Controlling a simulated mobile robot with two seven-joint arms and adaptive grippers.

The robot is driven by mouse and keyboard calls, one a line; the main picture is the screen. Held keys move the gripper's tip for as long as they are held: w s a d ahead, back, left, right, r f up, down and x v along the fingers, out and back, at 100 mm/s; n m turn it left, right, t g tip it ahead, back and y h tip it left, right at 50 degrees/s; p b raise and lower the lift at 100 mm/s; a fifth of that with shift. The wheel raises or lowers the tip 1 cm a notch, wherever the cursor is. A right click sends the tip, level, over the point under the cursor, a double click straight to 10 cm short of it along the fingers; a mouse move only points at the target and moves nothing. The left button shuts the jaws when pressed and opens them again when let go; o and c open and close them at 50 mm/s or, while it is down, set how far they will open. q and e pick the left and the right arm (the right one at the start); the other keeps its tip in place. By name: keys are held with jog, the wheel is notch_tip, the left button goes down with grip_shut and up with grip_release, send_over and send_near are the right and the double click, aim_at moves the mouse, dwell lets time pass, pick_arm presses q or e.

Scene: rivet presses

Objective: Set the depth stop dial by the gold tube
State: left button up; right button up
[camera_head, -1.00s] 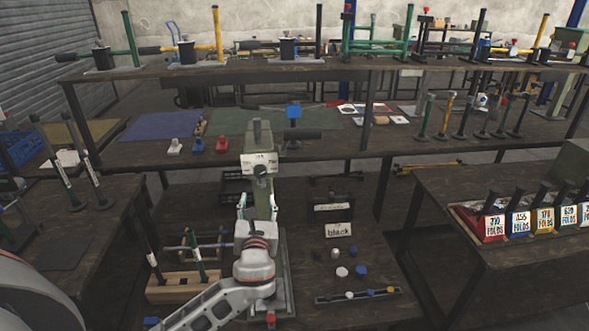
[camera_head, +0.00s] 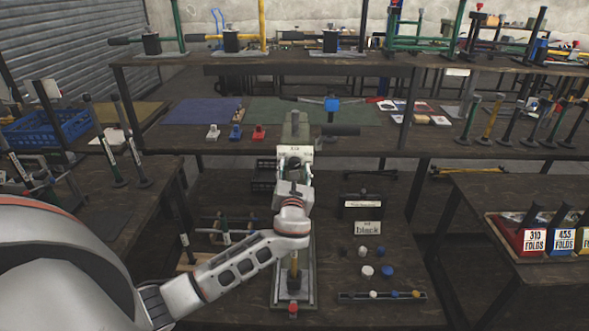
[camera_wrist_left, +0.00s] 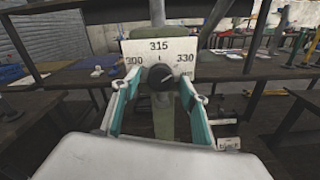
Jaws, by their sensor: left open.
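The depth stop dial (camera_wrist_left: 160,77) is a dark round knob on a white plate (camera_wrist_left: 184,50) marked 300, 315 and 330. A pale mark shows on the knob, but I cannot tell exactly where it points. The plate sits on the green press (camera_head: 294,128) in the head view. My left gripper (camera_wrist_left: 157,88) is open, with its teal-padded fingers to either side of the knob and a gap around it. In the head view my left gripper (camera_head: 294,168) covers the knob. A gold upright piece (camera_head: 293,263), probably the gold tube, stands low in the press, partly behind my wrist.
A "black" label card (camera_head: 368,228) and several white, blue and dark caps lie right of the press. A wooden block (camera_head: 190,262) with rods stands left of it. Labelled bins (camera_head: 533,241) are on the right table.

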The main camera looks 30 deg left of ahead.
pick_arm(q)
jog(key=c, duration=1.1)
